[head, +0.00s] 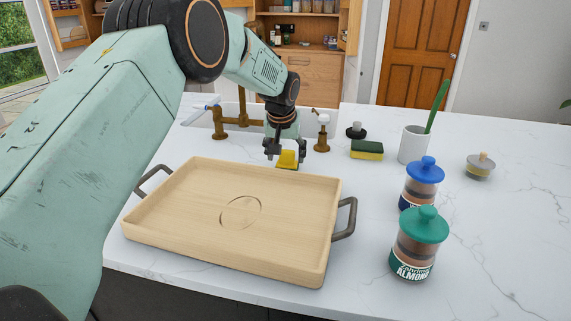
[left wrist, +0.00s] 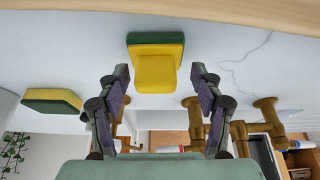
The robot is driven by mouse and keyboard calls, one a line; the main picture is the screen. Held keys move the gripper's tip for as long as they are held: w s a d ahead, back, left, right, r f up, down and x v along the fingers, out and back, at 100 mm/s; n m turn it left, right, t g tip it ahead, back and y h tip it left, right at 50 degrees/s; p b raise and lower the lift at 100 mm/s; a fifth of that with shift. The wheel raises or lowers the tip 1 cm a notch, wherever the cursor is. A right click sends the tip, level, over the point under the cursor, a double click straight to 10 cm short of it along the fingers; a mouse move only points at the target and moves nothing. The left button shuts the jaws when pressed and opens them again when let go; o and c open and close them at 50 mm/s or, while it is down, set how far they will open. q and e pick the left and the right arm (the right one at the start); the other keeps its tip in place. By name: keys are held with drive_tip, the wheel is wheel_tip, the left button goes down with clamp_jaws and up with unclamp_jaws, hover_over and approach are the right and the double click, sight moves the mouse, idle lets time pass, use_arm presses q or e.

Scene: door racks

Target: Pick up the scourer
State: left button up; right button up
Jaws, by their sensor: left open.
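A yellow scourer (head: 287,161) with a block-like yellow grip stands on the white counter just behind the wooden tray. In the left wrist view the scourer (left wrist: 155,70) shows a dark green edge and lies centred between the fingertips, at or just past them. My left gripper (head: 286,153) points down over it, fingers apart on either side; its open fingers also show in the left wrist view (left wrist: 160,75). I see no finger touching it. The gripper partly hides it in the head view. My right gripper is not in view.
A green and yellow sponge (head: 367,150) lies to the right. The wooden tray (head: 185,215) with dark handles fills the front. A brass tap (head: 242,108), a soap dispenser (head: 322,132), a white cup (head: 412,145) and two lidded jars (head: 414,255) stand around. The right counter is mostly clear.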

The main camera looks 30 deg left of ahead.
sight(287, 150)
use_arm(q)
drive_tip(key=shift+w+d, duration=0.1)
drive_tip(key=shift+d, duration=0.25)
drive_tip(key=c, duration=0.6)
drive_tip(key=shift+a, duration=0.25)
drive_tip(key=c, duration=0.4)
drive_tip(key=shift+d, duration=0.2)
drive_tip(key=shift+c, duration=1.2)
wheel_tip(287, 150, up, 10)
drive_tip(key=shift+a+r+p, duration=0.1)
drive_tip(key=shift+p, duration=0.6)
